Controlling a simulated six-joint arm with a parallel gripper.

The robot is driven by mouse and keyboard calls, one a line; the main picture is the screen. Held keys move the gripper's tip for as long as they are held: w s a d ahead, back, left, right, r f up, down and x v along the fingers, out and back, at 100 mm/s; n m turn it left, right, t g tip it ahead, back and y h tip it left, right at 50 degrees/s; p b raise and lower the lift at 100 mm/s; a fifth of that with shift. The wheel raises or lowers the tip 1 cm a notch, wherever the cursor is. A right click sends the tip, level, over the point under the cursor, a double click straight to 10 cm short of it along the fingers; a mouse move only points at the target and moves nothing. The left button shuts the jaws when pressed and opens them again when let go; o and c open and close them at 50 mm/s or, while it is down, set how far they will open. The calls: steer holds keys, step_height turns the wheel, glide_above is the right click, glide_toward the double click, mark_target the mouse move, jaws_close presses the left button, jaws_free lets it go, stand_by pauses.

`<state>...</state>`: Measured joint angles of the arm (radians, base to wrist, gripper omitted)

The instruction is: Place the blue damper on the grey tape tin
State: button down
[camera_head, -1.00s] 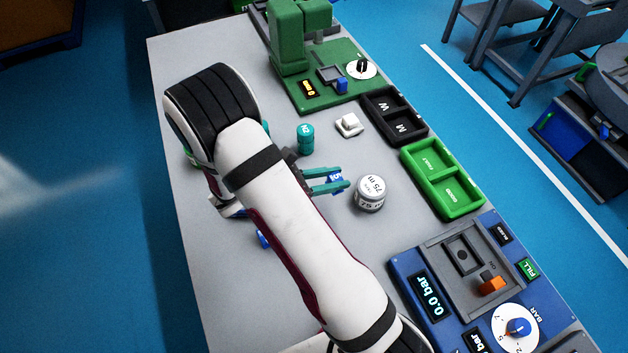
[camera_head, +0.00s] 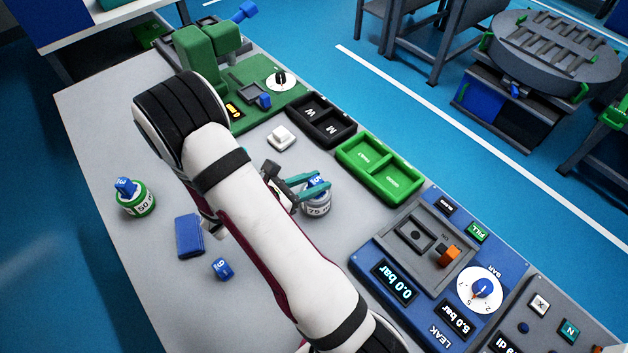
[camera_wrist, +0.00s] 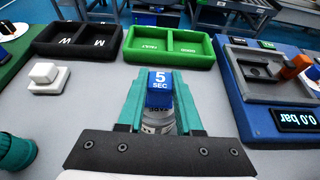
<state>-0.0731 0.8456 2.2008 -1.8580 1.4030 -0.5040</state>
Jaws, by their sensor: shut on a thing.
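The blue damper (camera_wrist: 160,88), marked 5 SEC, is held upright between the teal fingers of my gripper (camera_wrist: 160,105). In the head view my gripper (camera_head: 309,186) is shut on this damper (camera_head: 318,182), right over the grey tape tin. The grey tape tin (camera_head: 317,208), marked 75, stands on the bench. In the wrist view the tin (camera_wrist: 157,124) shows just below the damper, partly hidden by the damper and fingers. I cannot tell whether the damper's underside touches the tin's top.
A green 50 tin (camera_head: 143,207) with a blue piece on top, a blue block (camera_head: 189,236) and another blue damper (camera_head: 222,268) are left of my arm. A white block (camera_head: 281,138), black tray (camera_head: 322,119), green tray (camera_head: 378,168) and blue pressure panel (camera_head: 372,256) stand nearby.

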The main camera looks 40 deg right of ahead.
steer(key=shift+f, duration=0.1)
steer(key=c, duration=0.6)
jaws_free()
